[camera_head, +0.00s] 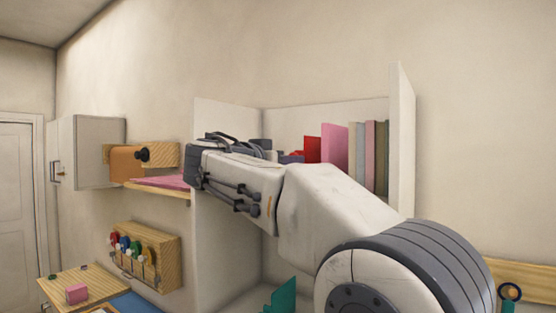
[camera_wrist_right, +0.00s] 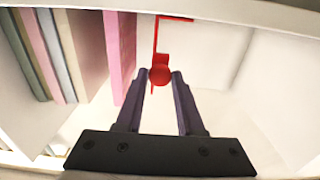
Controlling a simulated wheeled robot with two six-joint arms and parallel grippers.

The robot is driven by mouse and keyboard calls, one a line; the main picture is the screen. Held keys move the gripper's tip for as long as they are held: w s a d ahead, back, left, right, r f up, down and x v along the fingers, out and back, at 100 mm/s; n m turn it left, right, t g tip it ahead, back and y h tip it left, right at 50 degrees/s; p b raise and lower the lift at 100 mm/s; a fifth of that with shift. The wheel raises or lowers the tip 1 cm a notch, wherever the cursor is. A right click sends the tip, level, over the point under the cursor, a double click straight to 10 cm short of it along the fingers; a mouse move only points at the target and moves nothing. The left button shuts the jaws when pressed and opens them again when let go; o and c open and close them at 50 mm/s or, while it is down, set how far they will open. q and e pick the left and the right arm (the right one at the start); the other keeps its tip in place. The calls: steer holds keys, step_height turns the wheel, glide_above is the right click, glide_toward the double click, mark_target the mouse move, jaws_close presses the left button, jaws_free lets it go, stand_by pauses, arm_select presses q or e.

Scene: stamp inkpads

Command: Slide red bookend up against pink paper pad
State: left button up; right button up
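The red bookend (camera_wrist_right: 160,77) stands in the wall shelf, with a round red knob facing me in the right wrist view. It also shows in the head view (camera_head: 312,149), partly hidden by my right arm. The pink paper pad (camera_wrist_right: 119,48) stands upright to its left in the wrist view, with a narrow gap between them. The pad shows in the head view (camera_head: 335,146) just right of the bookend. My right gripper (camera_wrist_right: 162,72) has its fingertips closed on either side of the bookend's knob. My left gripper is not in view.
Several upright books (camera_head: 369,157) stand beyond the pad, towards the white shelf side panel (camera_head: 401,135). In the wrist view, the shelf is clear right of the bookend. A small wooden shelf with a pink item (camera_head: 160,182) is at the left.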

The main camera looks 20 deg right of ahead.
jaws_close()
stand_by(1.1)
